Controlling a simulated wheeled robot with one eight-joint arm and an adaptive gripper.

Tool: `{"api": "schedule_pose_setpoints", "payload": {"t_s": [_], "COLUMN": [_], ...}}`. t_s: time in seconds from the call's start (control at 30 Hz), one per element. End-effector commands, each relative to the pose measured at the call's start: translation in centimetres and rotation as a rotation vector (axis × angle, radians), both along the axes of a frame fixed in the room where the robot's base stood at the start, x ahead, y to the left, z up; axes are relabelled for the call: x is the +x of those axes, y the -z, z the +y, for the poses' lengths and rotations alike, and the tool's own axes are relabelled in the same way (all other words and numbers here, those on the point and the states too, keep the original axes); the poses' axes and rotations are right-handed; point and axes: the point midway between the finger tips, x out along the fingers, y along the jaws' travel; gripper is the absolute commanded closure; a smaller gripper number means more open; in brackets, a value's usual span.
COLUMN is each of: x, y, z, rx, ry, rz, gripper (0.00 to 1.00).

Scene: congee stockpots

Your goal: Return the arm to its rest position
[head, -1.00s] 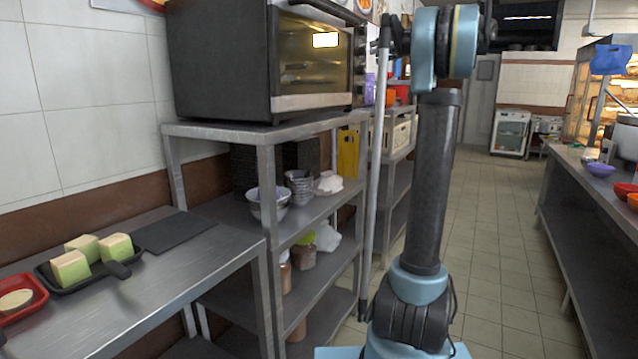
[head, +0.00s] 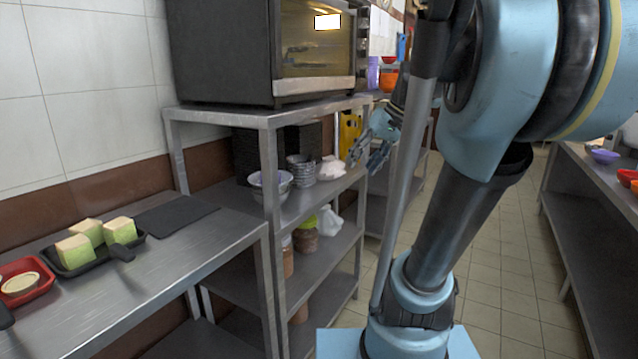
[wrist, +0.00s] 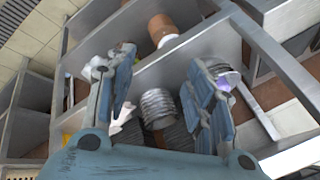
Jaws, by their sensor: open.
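My gripper (head: 374,142) shows in the head view beside the right end of the metal shelf's middle level, partly behind my arm. Its two blue padded fingers stand apart in the wrist view (wrist: 163,78), with nothing held between them. My arm is bent, with its large blue joint high at the right of the head view. In the wrist view a stack of ribbed metal bowls (wrist: 158,108) lies beyond the gap between the fingers. I cannot tell the exact distance from the fingers to the shelf.
The metal shelf (head: 262,118) carries a black oven (head: 228,52), stacked bowls (head: 271,184) and jars. A steel table (head: 165,270) at left holds a black tray with green-sided blocks. A counter (head: 590,190) stands at right. Tiled floor (head: 505,260) between is clear.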

Motion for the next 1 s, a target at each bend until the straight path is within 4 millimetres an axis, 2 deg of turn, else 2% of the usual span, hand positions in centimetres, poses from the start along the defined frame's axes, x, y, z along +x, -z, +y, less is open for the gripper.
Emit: {"api": "schedule_pose_setpoints", "payload": {"t_s": [0.03, 0.3, 0.5, 0.6, 0.7, 1.0], "x": [-1.7, -9.4, -13.6, -14.9, -15.6, -15.8], "y": [2.1, 12.8, 19.5, 21.6, 22.8, 23.2], "z": [-0.1, -2.4, -4.6, -5.5, -6.1, -6.3], "rx": [-0.033, -0.226, -0.348, -0.388, -0.409, -0.418], "ry": [0.015, 0.135, 0.22, 0.249, 0.266, 0.273], "rz": [0.015, 0.07, 0.074, 0.071, 0.068, 0.067], "gripper": [0.51, 0.51, 0.51, 0.51, 0.51, 0.51]}}
